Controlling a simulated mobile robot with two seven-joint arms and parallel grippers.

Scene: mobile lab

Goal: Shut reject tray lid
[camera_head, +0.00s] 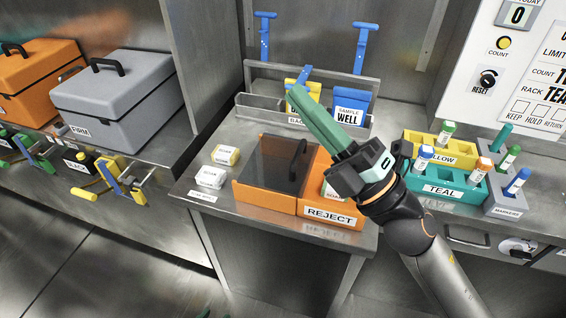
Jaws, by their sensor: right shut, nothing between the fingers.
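The orange reject tray (250,194) stands on the metal bench, with a REJECT label on its front right. Its dark see-through lid (272,163) lies over the left part, with a black upright handle (298,160) near the lid's right side. The right part shows orange wall and a white labelled item (329,191), partly hidden by my wrist. My right gripper (297,93) has its teal fingers together and empty. In the picture they pass above the tray's back right, right of the handle; I cannot tell their height. My left gripper is not in view.
Two small labelled blocks (210,176) sit left of the tray. Behind it is a metal rack (260,103) with yellow and blue pouches. Grey (115,95) and orange boxes are far left.

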